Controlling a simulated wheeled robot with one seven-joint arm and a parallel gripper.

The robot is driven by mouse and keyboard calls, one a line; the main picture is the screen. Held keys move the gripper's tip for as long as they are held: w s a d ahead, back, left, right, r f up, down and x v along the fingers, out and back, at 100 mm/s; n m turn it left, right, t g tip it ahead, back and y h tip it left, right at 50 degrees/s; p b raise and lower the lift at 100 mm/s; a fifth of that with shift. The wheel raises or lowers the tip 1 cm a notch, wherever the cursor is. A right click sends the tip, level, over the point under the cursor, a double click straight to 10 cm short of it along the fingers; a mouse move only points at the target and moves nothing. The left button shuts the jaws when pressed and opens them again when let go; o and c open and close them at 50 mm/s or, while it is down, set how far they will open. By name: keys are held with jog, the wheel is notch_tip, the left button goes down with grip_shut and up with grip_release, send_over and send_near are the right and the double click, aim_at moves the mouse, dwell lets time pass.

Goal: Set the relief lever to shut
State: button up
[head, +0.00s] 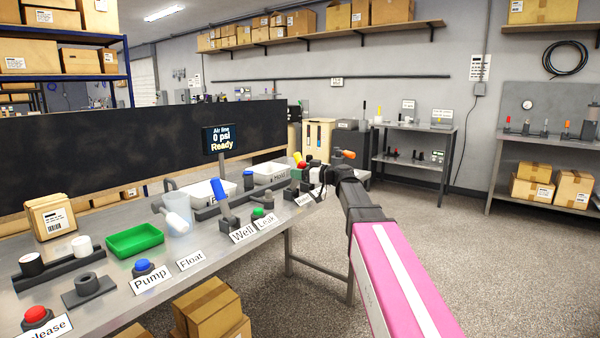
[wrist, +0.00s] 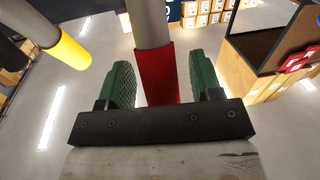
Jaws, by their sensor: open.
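My gripper (head: 324,174) is at the far right end of the bench, beside a group of levers and partly hidden by my own arm. In the wrist view my gripper (wrist: 159,78) is open, with its two green pads apart. A grey lever with a red grip (wrist: 158,75) stands between the pads; I cannot tell whether they touch it. A second lever with a yellow grip (wrist: 69,50) is outside the pads on the left. The head view shows a small red grip (head: 301,165) at that end. The labels there are too small or hidden to tell which lever is relief.
The bench (head: 110,215) carries a blue-handled lever (head: 219,190), a clear jug (head: 176,210), a green tray (head: 134,240) and push buttons. A display (head: 221,138) reads "Air line 0 psi Ready". The floor to the right (head: 460,250) is clear.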

jog(key=shift+c, duration=0.2)
grip_shut()
jog(key=shift+w+a+r+g+h, duration=0.45)
jog(key=shift+w+a+h, duration=0.15)
jog(key=shift+a+h, duration=0.15)
jog(key=w+a+g+h, duration=0.2)
jog(key=shift+a+r+m+h, duration=0.1)
jog(key=shift+r+m+h, duration=0.05)
jog(key=shift+m+h, duration=0.25)
jog(key=shift+w+a+f+m+g+h, duration=0.1)
jog(key=shift+w+a+f+g+h, duration=0.1)
jog(key=shift+w+a+g+h, duration=0.35)
jog(key=shift+w+a+f+m+g+h, duration=0.1)
jog(key=shift+w+a+f+g+h, duration=0.15)
jog(key=shift+a+h, duration=0.35)
jog(key=shift+w+a+f+m+g+h, duration=0.1)
jog(key=shift+w+a+g+h, duration=0.3)
jog(key=shift+h, duration=0.4)
jog(key=shift+s, duration=0.1)
